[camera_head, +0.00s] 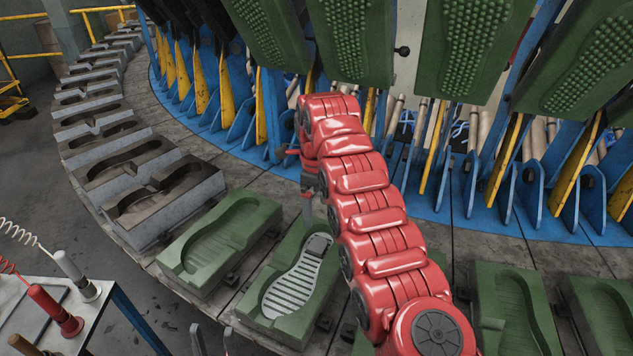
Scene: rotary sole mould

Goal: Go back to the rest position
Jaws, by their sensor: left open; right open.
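My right arm is red and reaches up across the middle of the view. Its gripper (307,208) points down above the far end of a green mould (270,323). Its fingers are seen edge-on and partly hidden by the arm, and I see nothing held in them. A light grey ribbed sole piece (295,285) with a darker heel part (319,244) lies in that mould's cavity. My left gripper (212,338) shows only as two grey fingertips at the bottom edge. They are apart with nothing between them.
An empty green mould (222,236) is left of the filled one. Grey moulds (160,190) curve away at left. Green studded mould lids (355,40) hang above on blue brackets. A table with tools (70,325) is at lower left. More green moulds (515,310) are at right.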

